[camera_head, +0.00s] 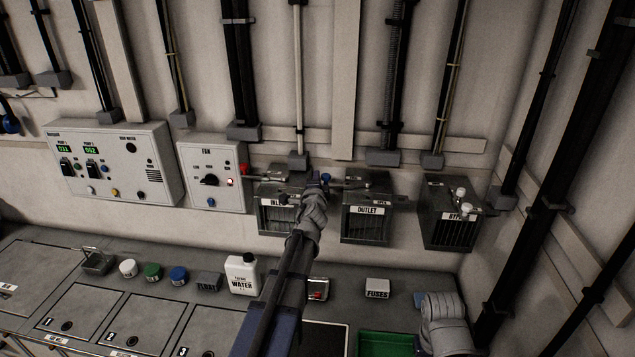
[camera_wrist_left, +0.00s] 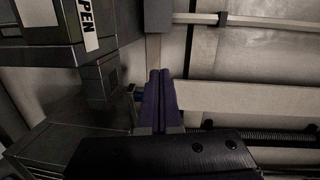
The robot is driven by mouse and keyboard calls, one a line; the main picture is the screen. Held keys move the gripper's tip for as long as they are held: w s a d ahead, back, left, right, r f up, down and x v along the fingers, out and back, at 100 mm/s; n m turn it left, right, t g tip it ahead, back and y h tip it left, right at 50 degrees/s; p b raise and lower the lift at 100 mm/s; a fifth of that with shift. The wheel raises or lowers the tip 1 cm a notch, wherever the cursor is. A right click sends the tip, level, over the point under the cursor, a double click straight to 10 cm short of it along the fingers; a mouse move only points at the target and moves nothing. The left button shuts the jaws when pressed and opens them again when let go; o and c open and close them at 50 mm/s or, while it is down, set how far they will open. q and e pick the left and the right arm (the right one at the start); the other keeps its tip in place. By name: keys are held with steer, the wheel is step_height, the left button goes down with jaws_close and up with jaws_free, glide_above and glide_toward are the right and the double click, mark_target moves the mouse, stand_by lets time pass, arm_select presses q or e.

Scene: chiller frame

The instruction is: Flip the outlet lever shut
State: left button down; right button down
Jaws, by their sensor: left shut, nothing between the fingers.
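The outlet box (camera_head: 366,222) is a dark metal box with a white OUTLET label, fixed to the wall in the head view. A pipe or lever part (camera_head: 350,185) runs across its top, with a small blue piece (camera_head: 326,177) at its left end. My left gripper (camera_head: 315,182) is at the gap between the inlet box (camera_head: 275,215) and the outlet box, close to the blue piece. Its purple fingers (camera_wrist_left: 160,98) are shut and empty in the left wrist view. I cannot tell whether they touch the lever. A partly cut label reading "PEN" (camera_wrist_left: 88,22) shows on a metal box there.
The bypass box (camera_head: 447,225) is on the wall to the right. A fan panel (camera_head: 210,175) and a pump panel (camera_head: 112,165) are on the left. The counter below holds a water jug (camera_head: 241,273), a fuses box (camera_head: 377,288) and a green tray (camera_head: 382,343).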

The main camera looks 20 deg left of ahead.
arm_select(q)
steer(key=shift+w+a, duration=0.3)
steer(key=shift+w, duration=0.3)
stand_by(1.5)
steer(key=s+a+r+p, duration=0.1)
steer(key=s+a, duration=0.2)
steer(key=s, duration=0.9)
steer(key=shift+s+r, duration=0.3)
stand_by(0.5)
